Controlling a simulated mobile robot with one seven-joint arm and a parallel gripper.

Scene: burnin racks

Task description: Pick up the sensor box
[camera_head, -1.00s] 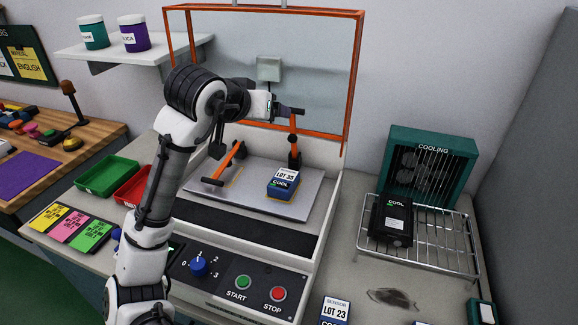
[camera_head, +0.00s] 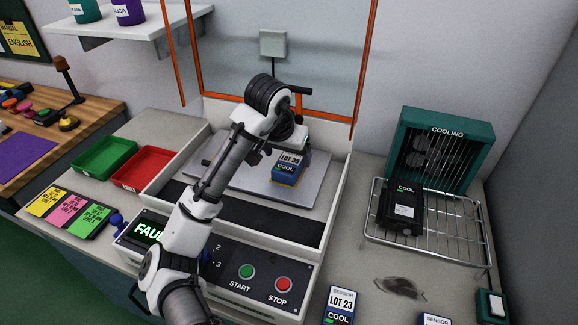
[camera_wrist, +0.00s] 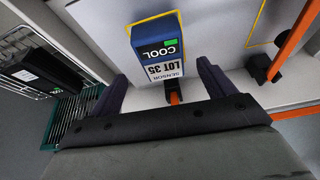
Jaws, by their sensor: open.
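The sensor box (camera_head: 286,172), blue with a white LOT 35 label and a COOL mark, sits on the grey plate (camera_head: 240,186) of the machine. It also shows in the wrist view (camera_wrist: 158,42), within a yellow outline. My gripper (camera_wrist: 163,70) is open, with its dark fingers to either side of the label end of the box. I cannot tell how far above the box they are. In the head view my wrist partly covers the space just behind the box, and the fingertips are hard to make out.
An orange frame (camera_head: 366,60) rises behind the plate. The control panel (camera_head: 262,264) has START and STOP buttons and a partly hidden display reading FAU. At right, a black COOL box (camera_head: 401,208) lies on a wire rack (camera_head: 440,240) before the green COOLING unit (camera_head: 440,125). A LOT 23 box (camera_head: 339,303) stands in front.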

